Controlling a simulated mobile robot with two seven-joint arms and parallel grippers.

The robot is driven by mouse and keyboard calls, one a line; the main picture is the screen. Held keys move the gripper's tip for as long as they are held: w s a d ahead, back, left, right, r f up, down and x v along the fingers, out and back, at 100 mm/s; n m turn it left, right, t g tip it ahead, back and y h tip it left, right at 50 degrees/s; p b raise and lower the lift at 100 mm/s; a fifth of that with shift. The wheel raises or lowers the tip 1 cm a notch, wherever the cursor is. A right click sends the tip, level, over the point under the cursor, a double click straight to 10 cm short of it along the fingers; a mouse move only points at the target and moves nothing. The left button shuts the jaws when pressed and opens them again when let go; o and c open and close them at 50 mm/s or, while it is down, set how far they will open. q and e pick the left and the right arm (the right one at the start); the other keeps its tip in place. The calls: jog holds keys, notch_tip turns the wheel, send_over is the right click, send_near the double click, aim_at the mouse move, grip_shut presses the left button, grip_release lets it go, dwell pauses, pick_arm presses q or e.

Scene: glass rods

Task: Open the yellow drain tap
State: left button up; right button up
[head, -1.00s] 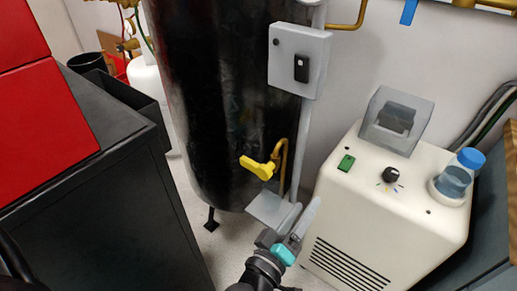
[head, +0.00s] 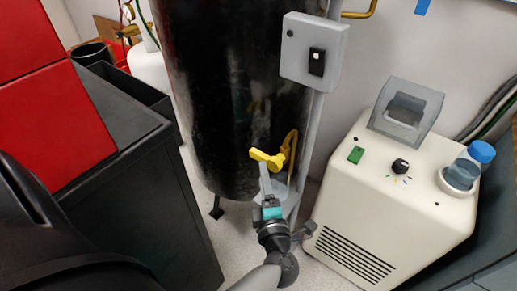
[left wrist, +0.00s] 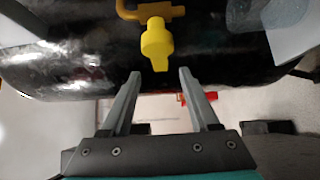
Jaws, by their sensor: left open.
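The yellow drain tap (head: 266,158) sits on a brass pipe low on the front of a black tank (head: 232,110). In the left wrist view the tap (left wrist: 157,42) is ahead of the fingertips, roughly centred between them. Its narrow lever end points down toward the gap. My left gripper (head: 264,180) is just below the tap in the head view. In the left wrist view the gripper (left wrist: 160,76) is open, with its two grey fingers apart and nothing between them. My right gripper is not in view.
A cream machine (head: 400,195) with a knob and a blue-capped bottle (head: 468,165) stands to the right. A grey switch box (head: 313,50) is above the tap. A black cabinet with red panels (head: 120,170) is to the left. Pale floor shows below the tank.

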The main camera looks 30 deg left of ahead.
aim_at(260, 160)
pick_arm(q)
jog(key=b+x, duration=0.2)
jog(key=x, duration=0.5)
jog(key=shift+f, duration=0.1)
jog(key=shift+b+x, duration=0.3)
jog(key=shift+x, duration=1.65)
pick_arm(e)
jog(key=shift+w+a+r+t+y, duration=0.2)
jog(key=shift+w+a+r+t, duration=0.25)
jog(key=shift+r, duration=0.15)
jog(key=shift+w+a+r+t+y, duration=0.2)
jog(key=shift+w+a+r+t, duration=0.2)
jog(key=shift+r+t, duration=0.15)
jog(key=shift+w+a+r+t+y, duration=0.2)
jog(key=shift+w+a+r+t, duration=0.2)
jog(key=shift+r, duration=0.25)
pick_arm(q)
grip_shut()
